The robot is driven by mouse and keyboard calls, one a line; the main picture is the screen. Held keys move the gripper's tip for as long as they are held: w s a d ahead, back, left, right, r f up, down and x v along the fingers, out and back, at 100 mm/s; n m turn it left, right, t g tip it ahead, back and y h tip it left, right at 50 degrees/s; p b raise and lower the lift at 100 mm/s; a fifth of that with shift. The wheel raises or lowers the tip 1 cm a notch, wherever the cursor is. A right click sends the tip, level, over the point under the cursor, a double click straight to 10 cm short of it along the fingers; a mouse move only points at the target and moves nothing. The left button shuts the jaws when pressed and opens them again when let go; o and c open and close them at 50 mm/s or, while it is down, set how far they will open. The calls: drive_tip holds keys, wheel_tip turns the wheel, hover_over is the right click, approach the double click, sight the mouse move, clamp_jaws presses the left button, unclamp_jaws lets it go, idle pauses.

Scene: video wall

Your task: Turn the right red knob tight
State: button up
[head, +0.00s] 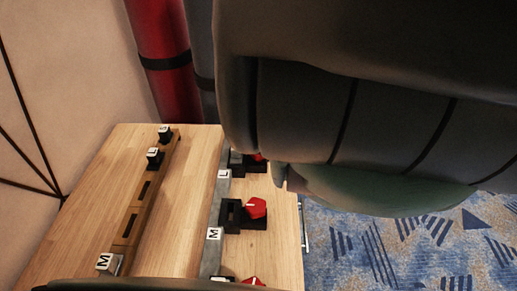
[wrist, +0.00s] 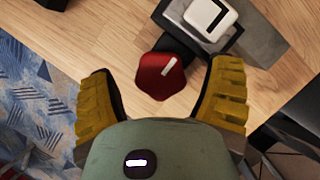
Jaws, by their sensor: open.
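A red knob (wrist: 160,80) with a white mark sits on a dark mount in the wrist view, next to a white block lettered L (wrist: 211,16). My gripper (wrist: 164,70) is open, with one yellow finger on each side of this knob in the picture and a gap on both sides. In the head view this far red knob (head: 257,157) is mostly hidden by my arm. A second red knob (head: 256,207) stands nearer, by the block lettered M (head: 214,234). A third (head: 248,281) is cut off at the bottom edge.
The knobs stand along a grey strip (head: 205,262) on a wooden table (head: 172,215). A brown slotted rail (head: 140,205) with small lettered blocks lies to the left. Red and grey cylinders (head: 160,62) stand behind the table. Blue patterned carpet (head: 390,250) lies right of it.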

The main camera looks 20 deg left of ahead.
drive_tip(key=shift+s+f, duration=0.1)
drive_tip(key=shift+f, duration=0.2)
drive_tip(key=c, duration=1.2)
